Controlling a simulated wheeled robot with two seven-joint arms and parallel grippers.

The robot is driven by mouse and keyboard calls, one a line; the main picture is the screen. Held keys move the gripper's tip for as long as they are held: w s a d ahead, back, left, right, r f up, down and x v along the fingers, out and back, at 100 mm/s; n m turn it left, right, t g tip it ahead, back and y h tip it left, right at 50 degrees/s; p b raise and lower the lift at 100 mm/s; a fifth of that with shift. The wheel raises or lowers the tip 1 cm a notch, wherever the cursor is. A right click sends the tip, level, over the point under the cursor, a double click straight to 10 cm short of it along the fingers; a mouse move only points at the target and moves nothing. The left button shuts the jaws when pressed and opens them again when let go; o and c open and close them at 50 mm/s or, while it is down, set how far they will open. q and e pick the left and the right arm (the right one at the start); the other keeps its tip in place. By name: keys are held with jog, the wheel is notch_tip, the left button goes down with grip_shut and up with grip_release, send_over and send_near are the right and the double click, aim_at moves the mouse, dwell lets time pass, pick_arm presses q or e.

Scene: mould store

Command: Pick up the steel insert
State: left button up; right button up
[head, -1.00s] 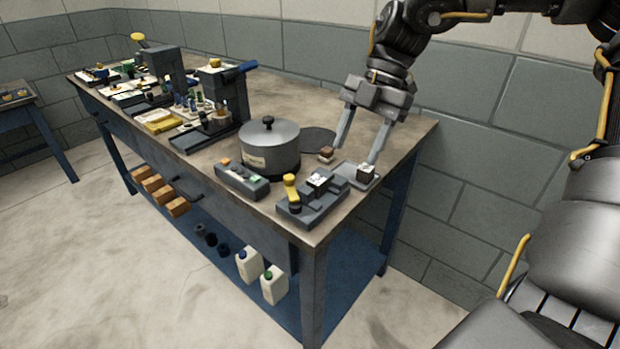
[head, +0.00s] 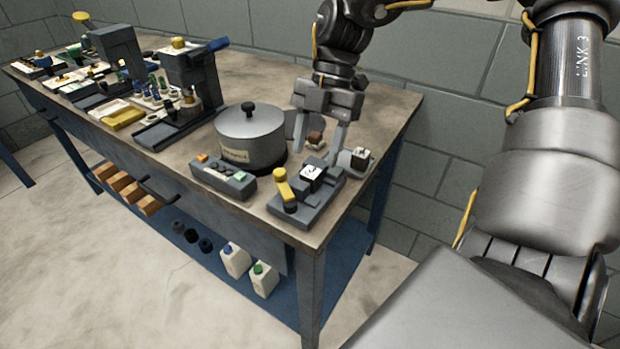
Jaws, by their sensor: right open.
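My right gripper (head: 316,153) reaches down over the near right end of the workbench, its two long grey fingers apart and empty. A small brown-topped block (head: 315,137) shows between the fingers. A small dark cube with a pale top (head: 361,157) sits on a light grey plate just right of the right finger. Another pale-topped block (head: 312,174) sits in a dark fixture (head: 300,207) with a yellow-handled clamp (head: 284,186), in front of the fingertips. I cannot tell for sure which block is the steel insert. My left gripper is out of view.
A lidded steel pot (head: 250,138) stands left of the gripper, with a dark control box (head: 223,178) in front. A press-like stand (head: 193,75) and many small items crowd the workbench (head: 170,160) further left. Bare bench top lies behind the pot. A block wall stands behind.

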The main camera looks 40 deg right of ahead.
aim_at(312, 171)
jog(key=shift+s+a+f, duration=0.1)
jog(key=shift+a, duration=0.05)
jog(key=x, duration=0.5)
jog(key=shift+c, duration=0.3)
grip_shut()
